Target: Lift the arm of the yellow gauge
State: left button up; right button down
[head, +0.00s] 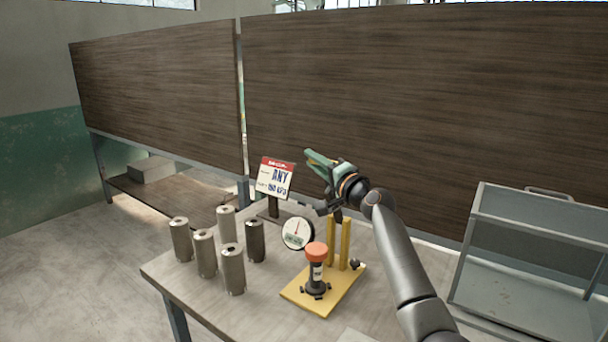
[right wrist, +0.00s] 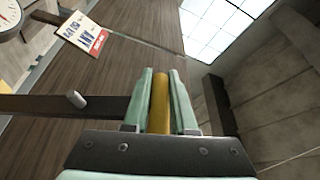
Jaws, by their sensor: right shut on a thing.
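The yellow gauge stands on the table, with a yellow base plate (head: 340,292), two yellow posts (head: 345,243) and a round white dial (head: 297,233). A small dark canister with an orange cap (head: 317,251) is upright on the base plate. My right gripper (head: 316,160) is above the posts, its green fingers pointing up and left. In the right wrist view a yellow bar (right wrist: 160,104), which looks like part of the gauge's arm, is between the shut fingers (right wrist: 161,74). The gripper and wrist hide most of the arm in the head view. My left gripper is not in view.
Several grey cylinders (head: 205,253) stand on the table (head: 190,280) left of the gauge, one darker (head: 255,240). A sign on a stand (head: 275,180) is behind the dial. A grey shelf cart (head: 530,230) is at right; dark panels (head: 420,120) stand behind.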

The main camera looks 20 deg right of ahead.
jog(key=shift+w+d+f+m+g+h+p, duration=0.15)
jog(key=shift+w+d+m, duration=0.15)
jog(key=shift+d, duration=0.2)
jog(key=shift+w+d+r+m+g+h+p, duration=0.15)
jog(key=shift+w+d+m, duration=0.15)
jog(key=shift+d, duration=0.15)
jog(key=shift+w+d+f+m+h+p, duration=0.15)
jog(key=shift+w+d+m, duration=0.15)
jog(key=shift+d, duration=0.2)
jog(key=c, duration=0.7)
grip_release()
jog(key=shift+s, duration=0.15)
jog(key=shift+c, duration=0.2)
jog(key=v, duration=1.2)
jog(key=shift+s+r, duration=0.15)
jog(key=shift+r, duration=0.35)
jog(key=shift+a+y, duration=0.1)
jog(key=shift+y, duration=0.15)
